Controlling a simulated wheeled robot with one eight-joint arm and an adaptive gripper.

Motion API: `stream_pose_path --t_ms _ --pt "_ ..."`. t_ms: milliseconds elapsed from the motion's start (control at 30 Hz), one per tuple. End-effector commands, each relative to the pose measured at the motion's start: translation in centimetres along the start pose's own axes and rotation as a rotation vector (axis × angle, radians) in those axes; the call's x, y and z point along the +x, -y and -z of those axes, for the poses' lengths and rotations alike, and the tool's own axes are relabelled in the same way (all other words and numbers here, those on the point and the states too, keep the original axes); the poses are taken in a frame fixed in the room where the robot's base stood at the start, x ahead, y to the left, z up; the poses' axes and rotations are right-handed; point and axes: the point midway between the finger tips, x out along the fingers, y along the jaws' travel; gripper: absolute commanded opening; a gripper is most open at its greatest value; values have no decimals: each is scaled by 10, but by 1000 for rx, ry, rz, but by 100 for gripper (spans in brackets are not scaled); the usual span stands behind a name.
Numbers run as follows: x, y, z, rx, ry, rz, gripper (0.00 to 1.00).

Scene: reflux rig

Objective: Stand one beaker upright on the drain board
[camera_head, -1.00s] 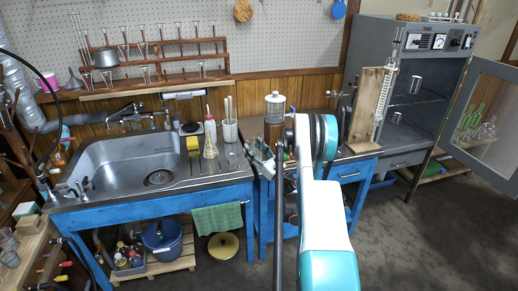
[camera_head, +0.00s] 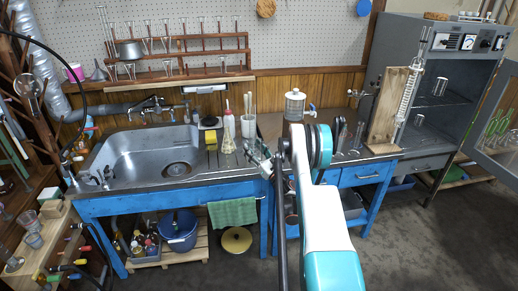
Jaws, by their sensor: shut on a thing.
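My gripper (camera_head: 258,158) is small in the head view, at the right end of the sink counter, left of my arm's white and teal links. It is shut on a small clear thing that looks like a beaker, though its outline and tilt are hard to make out. The drain board (camera_head: 222,162) is the grooved strip of counter right of the steel sink (camera_head: 140,150). The gripper is near its right edge; I cannot tell whether the held thing touches it.
A lidded glass jar (camera_head: 294,105) stands on the right bench. The front of the drain board looks clear.

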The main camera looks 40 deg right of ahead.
Motion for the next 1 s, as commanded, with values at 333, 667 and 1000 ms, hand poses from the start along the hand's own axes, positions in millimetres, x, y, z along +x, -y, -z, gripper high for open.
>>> stream_pose_path --t_ms 333,667,1000 --pt "-5 -3 27 1 0 0 0" --pt "-11 -3 42 1 0 0 0" --pt "-11 -3 44 1 0 0 51"
